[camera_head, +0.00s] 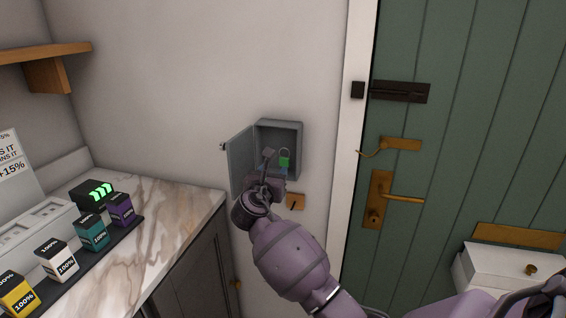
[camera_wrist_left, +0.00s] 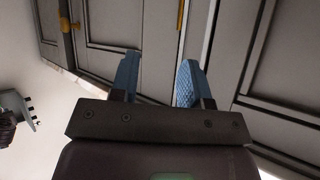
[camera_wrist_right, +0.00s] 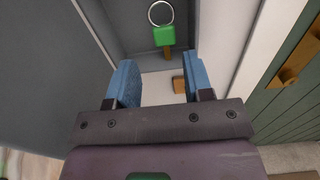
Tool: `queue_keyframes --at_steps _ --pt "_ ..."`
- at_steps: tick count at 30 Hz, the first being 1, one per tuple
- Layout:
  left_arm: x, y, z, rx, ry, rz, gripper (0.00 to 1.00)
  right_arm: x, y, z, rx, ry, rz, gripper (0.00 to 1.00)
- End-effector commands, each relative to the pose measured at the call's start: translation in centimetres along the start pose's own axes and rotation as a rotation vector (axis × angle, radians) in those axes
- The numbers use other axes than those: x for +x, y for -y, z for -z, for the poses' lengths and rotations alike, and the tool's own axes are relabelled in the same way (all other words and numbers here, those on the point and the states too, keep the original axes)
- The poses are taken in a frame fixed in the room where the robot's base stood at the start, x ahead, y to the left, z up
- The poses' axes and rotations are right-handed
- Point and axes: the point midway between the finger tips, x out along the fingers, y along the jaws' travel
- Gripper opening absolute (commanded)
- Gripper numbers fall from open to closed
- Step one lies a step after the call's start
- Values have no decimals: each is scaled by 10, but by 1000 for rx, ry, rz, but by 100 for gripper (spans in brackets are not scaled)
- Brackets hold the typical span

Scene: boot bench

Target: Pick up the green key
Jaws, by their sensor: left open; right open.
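The green key (camera_head: 284,161) hangs inside the open grey key box (camera_head: 298,135) on the wall. In the right wrist view the key (camera_wrist_right: 165,36) has a green head, a metal ring above it and a brownish shaft pointing down. My right gripper (camera_wrist_right: 160,76) is open with blue fingers, just in front of the box. The key is beyond and slightly above the fingertips, with nothing between them. In the head view my right gripper (camera_head: 271,170) partly covers the box's lower part. My left gripper (camera_wrist_left: 158,68) is open and empty, facing grey cabinet doors.
The box door (camera_head: 241,160) stands open on the left, close to my right gripper. A small wooden piece (camera_head: 295,202) is on the wall below the box. A marble counter (camera_head: 160,215) with labelled blocks lies left. A green door (camera_head: 450,130) with brass handles is right.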

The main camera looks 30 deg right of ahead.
Motion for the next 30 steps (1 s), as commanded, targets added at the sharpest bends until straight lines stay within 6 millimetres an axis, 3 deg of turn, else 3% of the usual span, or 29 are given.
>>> queue_keyframes --at_steps 6,14,24,30 --pt "1 1 -3 3 5 1 43 32 0 0 1 1 0 47" --pt "0 2 -7 4 11 2 43 49 1 0 3 1 0 47" --pt "0 2 -16 4 23 3 43 90 4 4 3 0 1 47" --pt "1 2 -15 5 20 3 43 97 4 4 5 -1 -1 47"
